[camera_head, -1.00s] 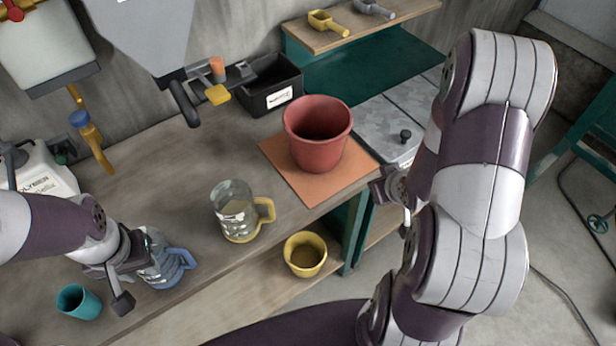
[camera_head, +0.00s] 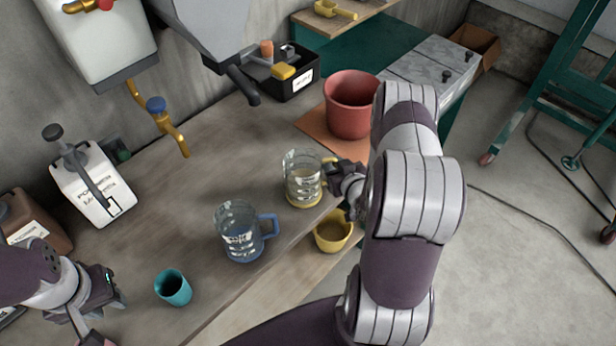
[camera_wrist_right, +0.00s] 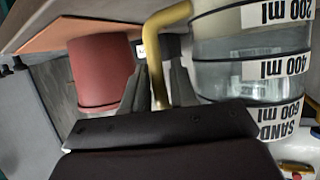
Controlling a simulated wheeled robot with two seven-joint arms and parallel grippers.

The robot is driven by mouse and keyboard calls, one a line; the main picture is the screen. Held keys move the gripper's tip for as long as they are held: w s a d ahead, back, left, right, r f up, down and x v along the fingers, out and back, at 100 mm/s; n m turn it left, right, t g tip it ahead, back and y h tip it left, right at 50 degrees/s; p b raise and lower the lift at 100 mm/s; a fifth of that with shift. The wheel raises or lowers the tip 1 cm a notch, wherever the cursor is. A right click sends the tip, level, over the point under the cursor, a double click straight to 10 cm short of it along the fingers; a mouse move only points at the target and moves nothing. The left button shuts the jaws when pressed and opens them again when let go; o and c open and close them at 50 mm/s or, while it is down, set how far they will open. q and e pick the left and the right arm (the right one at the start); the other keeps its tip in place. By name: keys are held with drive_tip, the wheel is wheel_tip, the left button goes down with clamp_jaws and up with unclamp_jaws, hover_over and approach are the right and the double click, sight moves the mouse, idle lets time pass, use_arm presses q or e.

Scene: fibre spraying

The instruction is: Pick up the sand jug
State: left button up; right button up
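The sand jug (camera_head: 302,185) is a clear jug with a yellow base and yellow handle, standing upright on the bench. In the right wrist view its labels (camera_wrist_right: 270,68) appear upside down and one reads SAND. My right gripper (camera_head: 338,170) is at its handle. In the right wrist view the yellow handle (camera_wrist_right: 154,60) passes between the two dark fingers (camera_wrist_right: 158,88), which sit close against both sides. No lift off the bench shows. My left gripper (camera_head: 105,305) is at the lower left, away from the jug; its fingertips are not clear.
A blue-handled jug (camera_head: 238,238) and a turquoise cup (camera_head: 173,288) stand to the left. A yellow cup (camera_head: 333,232) is just below the sand jug. A red pot (camera_head: 350,112) sits behind on an orange mat (camera_head: 312,128). A spout (camera_head: 243,85) hangs above the bench.

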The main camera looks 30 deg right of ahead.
drive_tip(key=shift+w+a+f, duration=0.1)
drive_tip(key=shift+w, duration=0.2)
drive_tip(key=shift+s, duration=0.1)
clamp_jaws()
idle(1.1)
